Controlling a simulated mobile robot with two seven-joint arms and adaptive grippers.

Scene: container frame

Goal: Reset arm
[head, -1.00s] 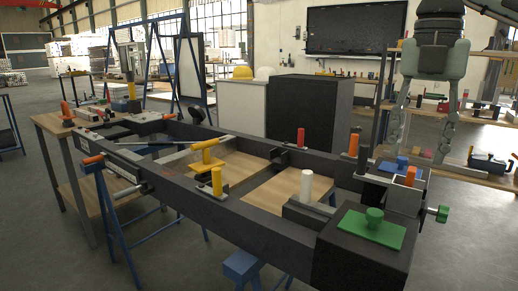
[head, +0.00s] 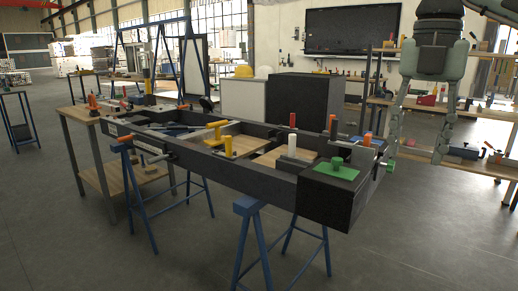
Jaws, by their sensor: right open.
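My right gripper (head: 418,150) hangs at the upper right of the head view, fingers pointing down and spread apart with nothing between them. It is right of the black container frame (head: 210,155), apart from it in the picture. The frame rests on blue trestles (head: 250,230) and carries a green plate with a knob (head: 336,169), a white peg (head: 292,146), a yellow peg (head: 228,147), a yellow handle (head: 217,129), a red peg (head: 292,120) and orange handles (head: 333,128). My left gripper is not in view.
A wooden workbench (head: 82,115) stands at the left end of the frame. Behind are a black cabinet (head: 308,101), a white cabinet (head: 244,100) and a wall screen (head: 352,27). Shelves with tools (head: 455,166) stand at the right. The grey floor in front is clear.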

